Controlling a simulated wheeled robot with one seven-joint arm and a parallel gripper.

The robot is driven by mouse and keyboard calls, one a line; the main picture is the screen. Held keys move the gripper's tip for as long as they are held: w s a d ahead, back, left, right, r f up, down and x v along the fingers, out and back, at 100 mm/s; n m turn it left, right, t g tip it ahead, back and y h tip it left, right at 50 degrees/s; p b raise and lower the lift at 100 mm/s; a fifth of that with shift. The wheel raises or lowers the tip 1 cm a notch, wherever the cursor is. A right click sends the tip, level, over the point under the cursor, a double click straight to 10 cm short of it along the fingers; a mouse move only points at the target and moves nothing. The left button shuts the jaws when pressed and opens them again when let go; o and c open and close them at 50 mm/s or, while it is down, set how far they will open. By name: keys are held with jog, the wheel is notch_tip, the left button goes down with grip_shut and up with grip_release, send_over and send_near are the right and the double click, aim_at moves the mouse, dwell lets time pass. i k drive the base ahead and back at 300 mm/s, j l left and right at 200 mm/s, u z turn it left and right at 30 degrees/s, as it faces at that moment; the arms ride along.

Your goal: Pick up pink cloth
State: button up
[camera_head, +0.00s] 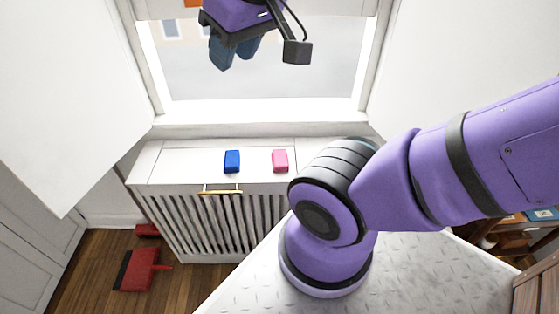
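The pink cloth (280,160) looks like a small, folded rectangular block. It lies on the white top of the slatted cabinet (185,165), below the window. My gripper (233,58) is at the top of the picture, in front of the window pane and well apart from the cloth. Its dark blue-grey fingers point downward, and nothing shows held between them. The fingers partly overlap from this angle, so I cannot tell how wide they are apart.
A blue block-like item (232,161) lies left of the pink cloth. A brass handle (220,191) sits at the cabinet's front edge. A white panel (70,95) stands at left. A red dustpan-like object (136,270) is on the wooden floor.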

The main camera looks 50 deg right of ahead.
aim_at(280, 160)
jog(key=z, duration=1.1)
